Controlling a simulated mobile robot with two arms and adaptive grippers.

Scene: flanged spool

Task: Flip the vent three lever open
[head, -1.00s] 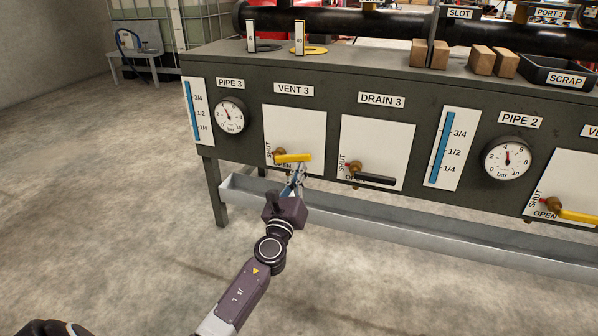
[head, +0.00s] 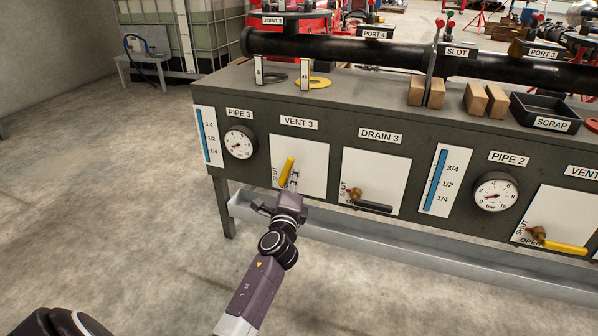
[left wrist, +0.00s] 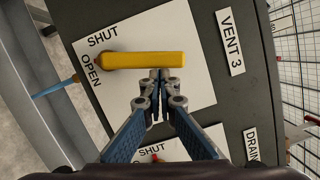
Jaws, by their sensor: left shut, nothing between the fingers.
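The yellow vent 3 lever (head: 287,170) is on the white panel (head: 313,178) under the VENT 3 label (head: 299,124). It points up, tilted slightly right, alongside the SHUT text. In the left wrist view the lever (left wrist: 145,60) lies across the picture, parallel to SHUT (left wrist: 103,36), with OPEN (left wrist: 91,70) at its pivot end. My left gripper (head: 294,180) is shut and empty at the lever's right side. In the left wrist view its fingertips (left wrist: 160,76) meet or nearly meet the lever's edge; contact is unclear. My right gripper is not in view.
The black drain 3 lever (head: 374,206) lies level to the right. The pipe 3 gauge (head: 239,143) is at left. A grey trough (head: 400,243) runs below the panels. Wooden blocks (head: 487,99) and a scrap tray (head: 550,112) are on the bench top.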

